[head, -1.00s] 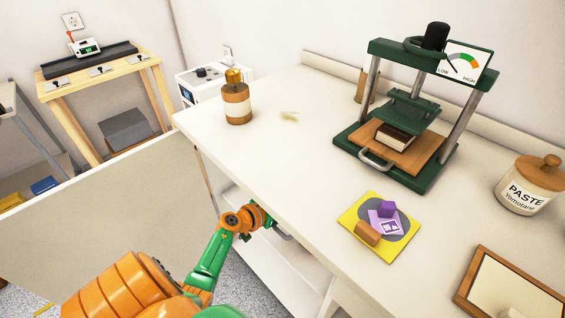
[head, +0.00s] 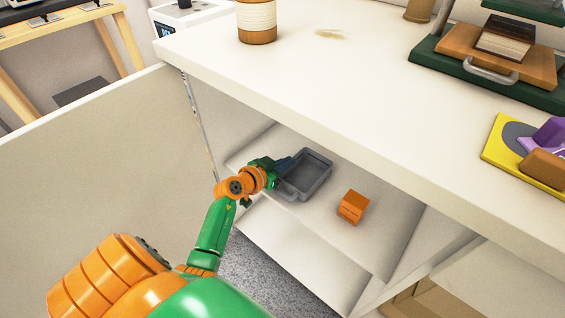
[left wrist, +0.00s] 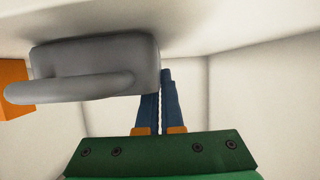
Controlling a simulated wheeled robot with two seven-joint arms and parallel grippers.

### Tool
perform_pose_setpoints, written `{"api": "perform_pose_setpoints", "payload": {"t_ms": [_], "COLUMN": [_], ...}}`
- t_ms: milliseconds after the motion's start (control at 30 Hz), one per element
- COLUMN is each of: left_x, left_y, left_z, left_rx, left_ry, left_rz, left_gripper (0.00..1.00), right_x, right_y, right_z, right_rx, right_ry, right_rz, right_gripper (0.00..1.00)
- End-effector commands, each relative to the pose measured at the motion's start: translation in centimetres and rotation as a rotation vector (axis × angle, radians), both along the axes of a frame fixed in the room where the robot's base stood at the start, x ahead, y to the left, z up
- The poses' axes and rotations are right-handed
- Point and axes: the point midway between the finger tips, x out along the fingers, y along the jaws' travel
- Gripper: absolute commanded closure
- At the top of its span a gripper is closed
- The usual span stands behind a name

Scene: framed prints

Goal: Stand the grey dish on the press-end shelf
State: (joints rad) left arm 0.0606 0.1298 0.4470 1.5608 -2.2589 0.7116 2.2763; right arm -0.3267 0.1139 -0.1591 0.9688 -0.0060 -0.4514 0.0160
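The grey dish (head: 318,184) is a shallow open tray with a handle. It appears to lie on a white shelf (head: 385,215) under the bench top. In the left wrist view the dish (left wrist: 110,60) fills the upper left, with its handle towards the camera. My left gripper (head: 287,164) is at the dish's left side. Its blue fingers (left wrist: 164,95) are close together at the dish's end, one partly hidden behind it; they look shut on its wall. Part of another bay (head: 430,302) shows at the lower right, towards the press. My right gripper is not in view.
An orange block (head: 352,207) lies right of the dish. The bench top (head: 370,90) overhangs the shelf. A pale panel (head: 90,150) stands to the left. The press (head: 490,60) and a yellow print (head: 515,150) are on the bench.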

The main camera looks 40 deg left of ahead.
Motion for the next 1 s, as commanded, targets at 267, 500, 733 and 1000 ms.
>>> {"api": "perform_pose_setpoints", "payload": {"t_ms": [267,500,733,1000], "left_x": [0.0,0.0,0.0,-5.2], "left_y": [0.0,0.0,0.0,0.4], "left_z": [-0.1,-0.2,0.1,2.9], "left_rx": [-0.001,0.000,0.000,-0.001], "left_ry": [0.000,0.000,-0.001,0.004], "left_rz": [-0.001,-0.001,-0.001,0.000], "left_gripper": [1.00,0.67,0.67,0.67], "right_x": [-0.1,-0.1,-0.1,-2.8], "right_y": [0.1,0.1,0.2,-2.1], "right_z": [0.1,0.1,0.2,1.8], "right_rx": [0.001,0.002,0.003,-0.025], "right_ry": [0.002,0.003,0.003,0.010], "right_rz": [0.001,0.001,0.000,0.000], "right_gripper": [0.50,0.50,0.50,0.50]}}
